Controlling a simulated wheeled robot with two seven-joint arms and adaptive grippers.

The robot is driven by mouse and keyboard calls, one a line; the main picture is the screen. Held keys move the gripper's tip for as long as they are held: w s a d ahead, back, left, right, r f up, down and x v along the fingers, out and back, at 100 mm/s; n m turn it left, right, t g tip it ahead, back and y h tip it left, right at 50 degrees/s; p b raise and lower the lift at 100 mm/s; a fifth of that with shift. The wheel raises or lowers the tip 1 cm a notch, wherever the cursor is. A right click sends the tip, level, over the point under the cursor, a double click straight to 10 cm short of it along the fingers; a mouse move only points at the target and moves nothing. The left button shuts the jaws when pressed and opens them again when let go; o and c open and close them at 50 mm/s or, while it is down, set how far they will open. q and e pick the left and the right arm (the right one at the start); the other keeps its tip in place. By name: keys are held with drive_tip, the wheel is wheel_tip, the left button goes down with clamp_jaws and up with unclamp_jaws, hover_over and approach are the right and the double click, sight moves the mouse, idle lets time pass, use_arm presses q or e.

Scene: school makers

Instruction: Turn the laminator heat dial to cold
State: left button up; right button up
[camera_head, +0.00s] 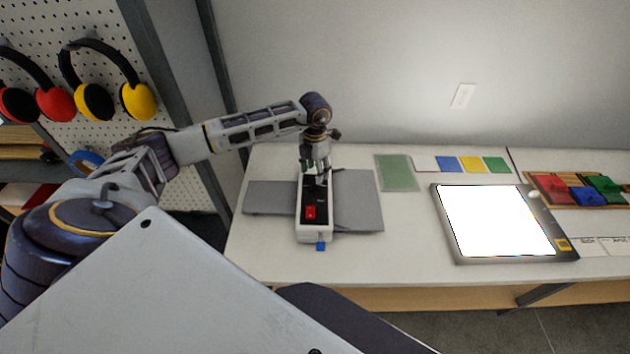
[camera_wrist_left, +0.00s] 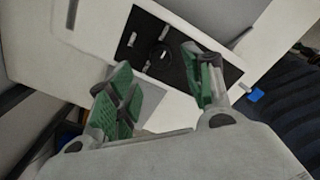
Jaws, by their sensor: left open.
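The laminator (camera_head: 314,237) is a narrow white unit with a black top panel and a red switch (camera_head: 310,212), standing on the table. My left gripper (camera_head: 316,168) is above its far end, pointing down. In the left wrist view, my left gripper (camera_wrist_left: 160,88) is open and empty, with green pads spread apart. Beyond the fingertips is the black panel (camera_wrist_left: 178,72) with a round dark dial (camera_wrist_left: 158,56) and small pale marks around it. The dial's setting is too small to read. In the head view the gripper hides the dial. My right gripper is not in view.
Grey plates (camera_head: 358,205) extend from both sides of the laminator, and a blue tab (camera_head: 320,246) is at its near end. A green sheet (camera_head: 397,173), colour cards (camera_head: 472,164), a light pad (camera_head: 495,222) and a block tray (camera_head: 545,187) lie to the right.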

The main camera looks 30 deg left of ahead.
sight(315, 185)
use_arm(q)
wheel_tip(315, 185, down, 4)
drive_tip(key=shift+f+p, duration=0.2)
drive_tip(key=shift+p, duration=0.2)
drive_tip(key=shift+f, duration=0.95)
drive_tip(key=c, duration=1.1)
drive_tip(key=shift+o, duration=0.2)
